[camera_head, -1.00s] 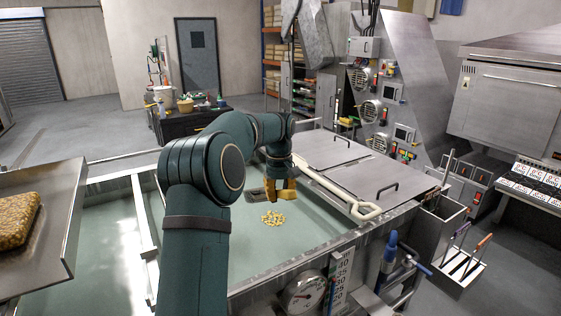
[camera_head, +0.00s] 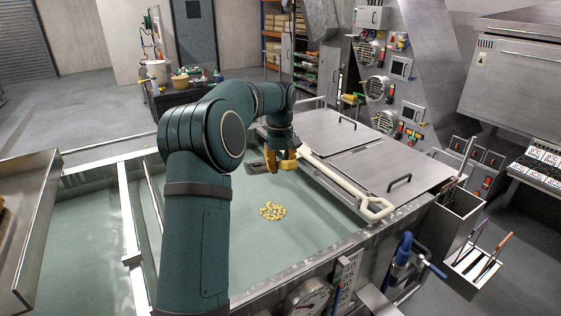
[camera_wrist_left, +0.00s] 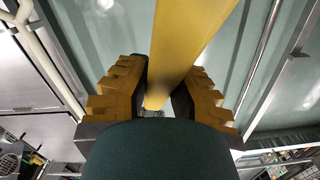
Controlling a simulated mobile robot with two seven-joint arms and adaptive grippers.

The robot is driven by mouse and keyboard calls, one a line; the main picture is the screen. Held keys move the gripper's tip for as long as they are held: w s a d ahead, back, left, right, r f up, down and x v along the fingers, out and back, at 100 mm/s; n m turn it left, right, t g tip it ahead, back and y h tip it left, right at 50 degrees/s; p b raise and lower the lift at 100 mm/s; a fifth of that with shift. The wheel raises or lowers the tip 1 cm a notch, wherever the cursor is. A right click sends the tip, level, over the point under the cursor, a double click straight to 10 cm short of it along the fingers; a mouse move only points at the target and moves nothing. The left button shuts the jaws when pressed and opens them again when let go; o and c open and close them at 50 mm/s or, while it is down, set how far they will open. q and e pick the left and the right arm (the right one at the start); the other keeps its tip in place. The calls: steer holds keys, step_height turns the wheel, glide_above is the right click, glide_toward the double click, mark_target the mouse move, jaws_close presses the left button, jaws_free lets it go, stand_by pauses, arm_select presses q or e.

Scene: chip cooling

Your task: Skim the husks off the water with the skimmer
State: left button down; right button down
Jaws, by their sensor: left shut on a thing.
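The husks (camera_head: 272,211) are a small tan-yellow patch on the pale green water (camera_head: 235,245) in the tank. My left gripper (camera_head: 284,163) is over the far part of the water, beyond the husks in the head view. It is shut on a yellow bar, which looks like the handle of the skimmer (camera_wrist_left: 185,45), running between the fingers in the left wrist view. A dark flat piece (camera_head: 256,167), probably the skimmer's head, shows just left of the gripper; whether it touches the water is unclear. My right gripper is not in view.
Steel lids (camera_head: 345,160) with black handles cover the tank's right side, and a cream pole (camera_head: 350,185) lies along their edge. A steel tray (camera_head: 25,230) stands at the left. A gauge (camera_head: 308,298) and a blue-handled valve (camera_head: 402,250) are at the tank's near right.

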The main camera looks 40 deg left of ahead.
arm_select(q)
steer(key=shift+d, duration=0.1)
steer(key=shift+f+b, duration=0.25)
steer(key=shift+b, duration=0.15)
step_height(320, 180, down, 27)
steer(key=b, duration=1.4)
steer(key=w+d+p, duration=0.3)
steer(key=w+p, duration=0.3)
steer(key=w, duration=0.3)
step_height(320, 180, up, 24)
steer(key=p, duration=0.8)
steer(key=shift+w+f+p, duration=0.15)
steer(key=shift+w+p, duration=0.1)
steer(key=shift+p, duration=0.15)
steer(key=shift+a, duration=0.1)
stand_by(0.3)
